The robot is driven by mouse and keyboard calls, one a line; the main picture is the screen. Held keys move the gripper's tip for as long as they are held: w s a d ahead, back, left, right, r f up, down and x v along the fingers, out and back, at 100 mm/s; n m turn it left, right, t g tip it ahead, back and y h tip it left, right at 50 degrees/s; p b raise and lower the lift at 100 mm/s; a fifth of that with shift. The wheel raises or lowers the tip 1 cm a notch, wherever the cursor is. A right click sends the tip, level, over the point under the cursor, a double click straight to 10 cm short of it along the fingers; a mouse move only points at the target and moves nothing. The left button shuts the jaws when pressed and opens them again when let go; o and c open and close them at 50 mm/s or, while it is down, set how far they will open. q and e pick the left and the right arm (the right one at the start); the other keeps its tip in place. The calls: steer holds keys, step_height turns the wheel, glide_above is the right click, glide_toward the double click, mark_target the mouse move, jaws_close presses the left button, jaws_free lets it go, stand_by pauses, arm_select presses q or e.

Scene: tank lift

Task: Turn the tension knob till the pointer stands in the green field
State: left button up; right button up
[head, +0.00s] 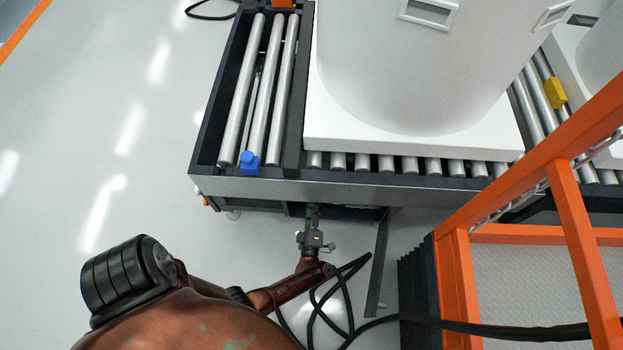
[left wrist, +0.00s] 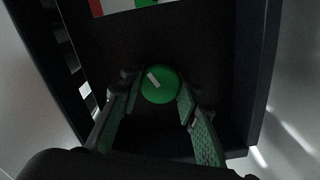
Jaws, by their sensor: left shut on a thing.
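The tension knob (left wrist: 164,90) is round and green with a white mark, in the middle of the left wrist view. My left gripper (left wrist: 157,96) has one finger on each side of it and is shut on it. In the head view my left gripper (head: 312,212) reaches under the front edge of the conveyor, and the knob is hidden there. A strip of a scale (left wrist: 122,5) with red, white and green fields shows at the top of the left wrist view, cut off by the picture edge. I cannot see the pointer. My right gripper is not in view.
The roller conveyor (head: 340,190) carries a large white tank (head: 410,70) on a white base. A blue block (head: 249,163) sits on its front left corner. An orange frame (head: 460,275) stands at right, with black cables on the floor. Floor at left is clear.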

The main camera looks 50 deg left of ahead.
arm_select(q)
steer(key=shift+d+m, duration=0.1)
steer(key=shift+m, duration=2.2)
steer(key=shift+f, duration=0.1)
steer(key=o, duration=1.2)
steer(key=shift+c, duration=0.2)
